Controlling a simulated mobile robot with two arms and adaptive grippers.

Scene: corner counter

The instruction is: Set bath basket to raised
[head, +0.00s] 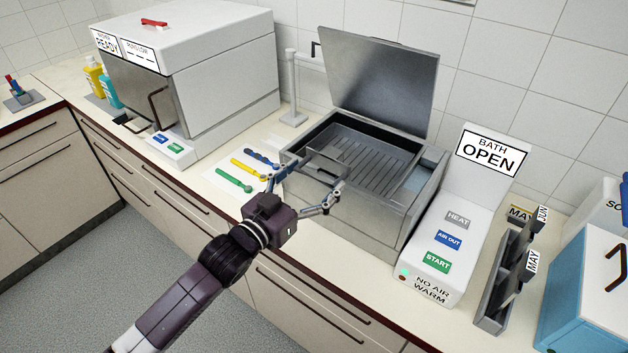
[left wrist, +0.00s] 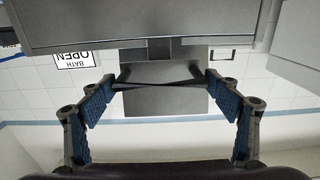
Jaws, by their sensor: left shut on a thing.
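The bath (head: 405,215) is a grey metal tank on the counter with its lid (head: 378,80) standing open. The dark ribbed basket (head: 365,158) sits inside the bath, and its floor shows below the tank rim. The basket's handle (head: 325,161) is at the front left side of the bath. My left gripper (head: 309,174) is at that handle, with one finger on each side. In the left wrist view, a dark bar, the handle (left wrist: 157,86), spans between the fingertips, and my gripper is shut on it. My right gripper is not in view.
The bath panel (head: 468,205) reads "BATH OPEN" and "NO AIR WARM". Green, yellow and blue tools lie on a white sheet (head: 228,178) left of the bath. A white washer (head: 215,85) stands at left, a grey rack (head: 497,290) and blue box (head: 575,290) at right.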

